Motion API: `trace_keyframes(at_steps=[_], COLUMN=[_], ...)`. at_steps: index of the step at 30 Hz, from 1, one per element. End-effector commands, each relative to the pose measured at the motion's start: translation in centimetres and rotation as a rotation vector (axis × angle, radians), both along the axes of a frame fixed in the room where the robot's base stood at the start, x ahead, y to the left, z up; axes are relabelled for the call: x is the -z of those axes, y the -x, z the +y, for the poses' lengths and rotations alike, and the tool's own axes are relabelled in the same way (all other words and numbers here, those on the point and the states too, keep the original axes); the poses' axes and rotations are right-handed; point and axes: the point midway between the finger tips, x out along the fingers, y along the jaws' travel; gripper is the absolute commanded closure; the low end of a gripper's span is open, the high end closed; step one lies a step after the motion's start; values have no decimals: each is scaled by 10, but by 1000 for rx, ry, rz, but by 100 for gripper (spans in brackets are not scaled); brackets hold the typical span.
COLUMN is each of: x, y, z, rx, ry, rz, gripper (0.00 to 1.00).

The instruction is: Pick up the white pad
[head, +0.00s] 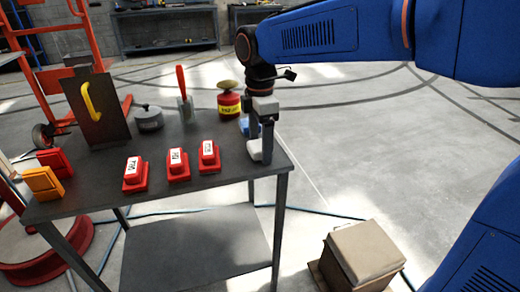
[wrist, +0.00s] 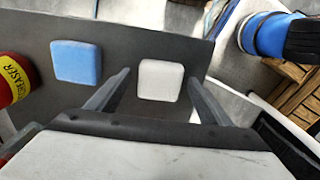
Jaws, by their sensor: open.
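The white pad (wrist: 159,80) is a small rounded square lying flat on the dark table top, seen in the wrist view. My gripper (wrist: 158,88) is open, with one finger to the left of the pad and one to the right, and nothing is held. The pad also shows in the head view (head: 256,153) near the table's right corner, partly hidden by my gripper (head: 258,135). How high the fingertips are above the table is hard to tell.
A blue pad (wrist: 76,62) lies left of the white one. A red degreaser can (head: 229,103) stands close by. Three red labelled blocks (head: 178,166) sit along the front of the dark table (head: 105,186). A cardboard-coloured box (head: 364,252) stands on the floor.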

Motion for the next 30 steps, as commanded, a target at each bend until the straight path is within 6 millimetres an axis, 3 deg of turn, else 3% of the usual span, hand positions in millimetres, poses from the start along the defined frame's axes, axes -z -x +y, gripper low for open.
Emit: trace_keyframes(at_steps=[4, 9, 12, 21, 30], x=[0, 0, -1, -7, -56], y=[0, 0, 0, -1, -1], z=[0, 0, 0, 0, 0], rx=[0, 0, 0, 0, 0], ry=[0, 0, 0, -2, -2], rz=[0, -1, -1, -3, -4], gripper=[27, 67, 74, 74, 74])
